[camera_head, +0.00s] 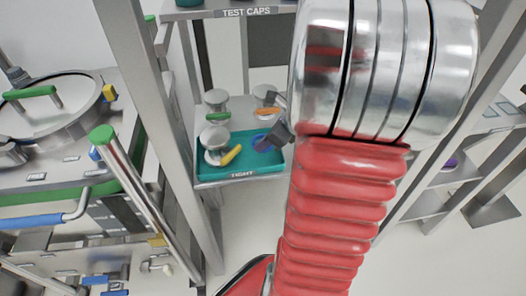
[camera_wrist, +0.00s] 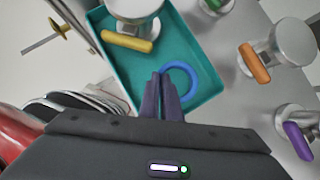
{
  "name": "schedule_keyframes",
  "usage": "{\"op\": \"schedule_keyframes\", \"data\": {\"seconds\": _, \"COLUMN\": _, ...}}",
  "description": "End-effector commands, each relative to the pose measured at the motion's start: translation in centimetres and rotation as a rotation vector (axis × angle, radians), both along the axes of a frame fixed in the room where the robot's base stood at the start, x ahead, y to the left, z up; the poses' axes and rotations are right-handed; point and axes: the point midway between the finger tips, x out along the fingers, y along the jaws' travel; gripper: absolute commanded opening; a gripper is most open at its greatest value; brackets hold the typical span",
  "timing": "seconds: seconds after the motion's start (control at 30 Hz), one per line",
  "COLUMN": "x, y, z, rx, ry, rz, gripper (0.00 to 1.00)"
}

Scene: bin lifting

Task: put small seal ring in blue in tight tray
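The small blue seal ring (camera_wrist: 194,80) shows in the wrist view over the floor of the teal tray (camera_wrist: 206,108). In the head view the ring (camera_head: 260,143) is at the right side of the tray labelled TIGHT (camera_head: 242,175). My gripper (camera_wrist: 162,80) has its two dark fingers nearly together at the ring's left edge and appears shut on it. The fingers hide part of that edge. I cannot tell whether the ring touches the tray floor. In the head view my gripper (camera_head: 276,137) reaches in from the right.
A metal piece with a yellow handle (camera_wrist: 127,42) stands in the tray, left of the ring. Metal pieces with an orange handle (camera_wrist: 254,63) and a purple handle (camera_wrist: 297,140) stand outside it. A grey post (camera_head: 165,130) rises left of the tray. A TEST CAPS shelf (camera_head: 205,14) is above.

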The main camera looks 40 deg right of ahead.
Motion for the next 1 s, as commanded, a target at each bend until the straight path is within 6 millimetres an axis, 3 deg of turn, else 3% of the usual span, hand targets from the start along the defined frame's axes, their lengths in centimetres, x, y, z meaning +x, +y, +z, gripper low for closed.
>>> {"op": "schedule_keyframes", "data": {"seconds": 0.17, "x": 0.0, "y": 0.0, "z": -0.2, "rx": 0.001, "ry": 0.000, "rz": 0.001, "gripper": 0.00}}
{"op": "schedule_keyframes", "data": {"seconds": 0.5, "x": 0.0, "y": 0.1, "z": -3.6, "rx": 0.002, "ry": 0.002, "rz": 0.000, "gripper": 0.00}}
{"op": "schedule_keyframes", "data": {"seconds": 0.87, "x": 0.0, "y": 0.1, "z": -3.9, "rx": 0.000, "ry": 0.001, "rz": 0.001, "gripper": 0.00}}
{"op": "schedule_keyframes", "data": {"seconds": 1.0, "x": 0.0, "y": 0.1, "z": -3.8, "rx": -0.001, "ry": 0.001, "rz": 0.002, "gripper": 0.13}}
